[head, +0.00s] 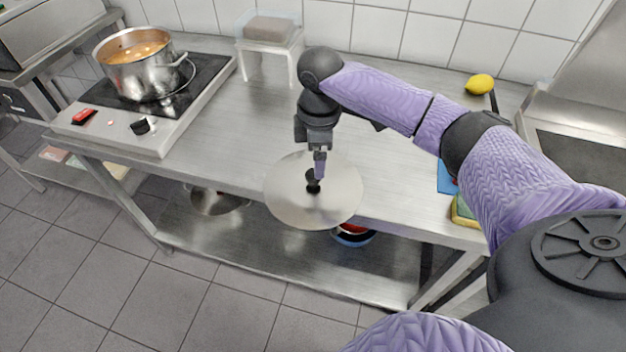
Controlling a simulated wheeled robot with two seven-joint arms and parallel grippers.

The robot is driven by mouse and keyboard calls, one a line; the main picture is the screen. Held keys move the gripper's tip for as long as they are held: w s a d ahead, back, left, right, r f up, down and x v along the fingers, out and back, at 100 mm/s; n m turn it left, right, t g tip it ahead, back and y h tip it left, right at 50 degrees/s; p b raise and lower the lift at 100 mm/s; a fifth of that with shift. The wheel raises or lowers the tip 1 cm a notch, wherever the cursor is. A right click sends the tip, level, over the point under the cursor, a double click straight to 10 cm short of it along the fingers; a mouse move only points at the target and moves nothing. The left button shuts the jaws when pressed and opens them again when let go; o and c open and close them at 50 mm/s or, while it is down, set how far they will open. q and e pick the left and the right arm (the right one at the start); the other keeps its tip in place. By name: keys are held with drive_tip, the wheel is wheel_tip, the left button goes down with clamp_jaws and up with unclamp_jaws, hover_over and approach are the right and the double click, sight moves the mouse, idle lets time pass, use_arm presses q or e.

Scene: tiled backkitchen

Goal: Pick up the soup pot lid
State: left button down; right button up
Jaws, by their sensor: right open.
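The soup pot lid (290,205) is a round, shiny metal disc with a black knob (313,187) at its middle. In the head view it shows at the front edge of the steel counter and covers part of that edge. Whether it rests on the counter or overhangs it is hard to tell. My right gripper (319,168) points down at the knob, open, with its fingers at or just above it. Contact cannot be made out. The soup pot (140,78) stands uncovered on the hob at the left, with orange soup inside. My left gripper is out of view.
The hob (185,105) takes up the counter's left end. A lemon (479,84) and sponges (463,211) lie to the right. Pans (216,201) sit on the lower shelf. The middle of the counter (240,125) is clear.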

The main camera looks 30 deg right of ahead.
sight(313, 173)
drive_tip(key=f+b, duration=0.1)
drive_tip(key=f, duration=0.1)
drive_tip(key=f+b, duration=0.1)
drive_tip(key=f, duration=0.1)
drive_tip(key=w+f+b, duration=0.1)
drive_tip(key=f, duration=0.1)
drive_tip(key=shift+a+f, duration=0.1)
drive_tip(key=shift+f, duration=0.45)
drive_tip(key=shift+r, duration=0.15)
drive_tip(key=shift+c, duration=0.4)
drive_tip(key=c, duration=0.9)
clamp_jaws()
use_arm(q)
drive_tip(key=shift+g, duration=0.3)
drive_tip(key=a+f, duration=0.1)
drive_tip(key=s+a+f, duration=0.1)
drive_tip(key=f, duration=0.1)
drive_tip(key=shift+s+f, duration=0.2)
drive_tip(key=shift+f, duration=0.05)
